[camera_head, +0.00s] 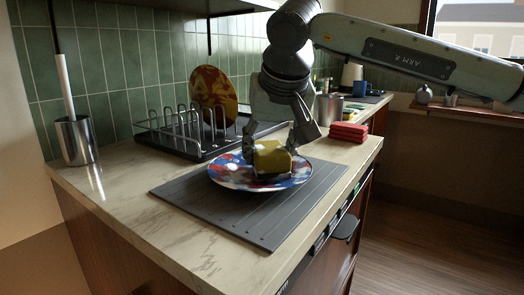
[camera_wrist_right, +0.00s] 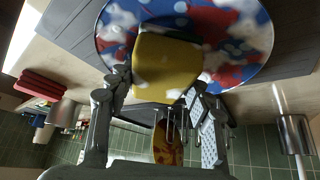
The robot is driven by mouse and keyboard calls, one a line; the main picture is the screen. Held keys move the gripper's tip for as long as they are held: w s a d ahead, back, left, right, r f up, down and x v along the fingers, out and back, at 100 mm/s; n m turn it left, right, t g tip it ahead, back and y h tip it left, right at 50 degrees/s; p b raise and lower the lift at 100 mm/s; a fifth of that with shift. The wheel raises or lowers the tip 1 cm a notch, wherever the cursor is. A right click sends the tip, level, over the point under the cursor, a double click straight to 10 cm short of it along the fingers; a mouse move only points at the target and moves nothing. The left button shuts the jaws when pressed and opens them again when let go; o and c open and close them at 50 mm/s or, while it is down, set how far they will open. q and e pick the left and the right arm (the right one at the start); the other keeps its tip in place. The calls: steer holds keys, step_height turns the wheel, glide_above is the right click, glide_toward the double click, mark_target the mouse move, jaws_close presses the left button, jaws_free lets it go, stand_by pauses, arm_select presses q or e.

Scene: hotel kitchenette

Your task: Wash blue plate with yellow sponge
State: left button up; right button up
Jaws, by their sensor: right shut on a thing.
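The blue plate (camera_head: 228,176), patterned with red and white patches, lies on a dark grey ribbed mat (camera_head: 260,217) on the counter. My right gripper (camera_head: 268,152) is shut on the yellow sponge (camera_head: 271,160), holding it over the middle of the plate. In the right wrist view the sponge (camera_wrist_right: 166,68) is between the fingers of the gripper (camera_wrist_right: 157,88) and overlaps the plate (camera_wrist_right: 238,62). White patches show on the sponge. Whether it presses on the plate is hard to tell. My left gripper is not in view.
A dish rack (camera_head: 160,137) behind holds a red and yellow plate (camera_head: 211,90). A metal cup with a brush (camera_head: 76,140) stands at the left. A stack of red cloths (camera_head: 348,132) lies at the right near the counter edge. The counter's front left is clear.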

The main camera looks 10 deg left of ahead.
mark_target(245, 169)
steer(key=shift+s+a+f, duration=0.1)
steer(key=shift+s+a, duration=0.2)
steer(key=shift+a, duration=0.35)
steer(key=shift+s+a+r, duration=0.1)
steer(key=shift+s+a, duration=0.15)
steer(key=shift+a, duration=0.35)
steer(key=shift+s+a+f, duration=0.1)
steer(key=shift+s+a, duration=0.2)
steer(key=shift+a, duration=0.35)
steer(key=shift+w+d, duration=0.3)
steer(key=shift+d, duration=0.35)
steer(key=shift+w+d, duration=0.25)
steer(key=shift+d, duration=0.4)
steer(key=shift+w+d, duration=0.3)
steer(key=shift+d, duration=0.35)
step_height(245, 169, up, 6)
steer(key=p, duration=0.5)
steer(key=shift+r, duration=0.25)
steer(key=shift+r+p, duration=0.35)
steer(key=shift+r, duration=0.8)
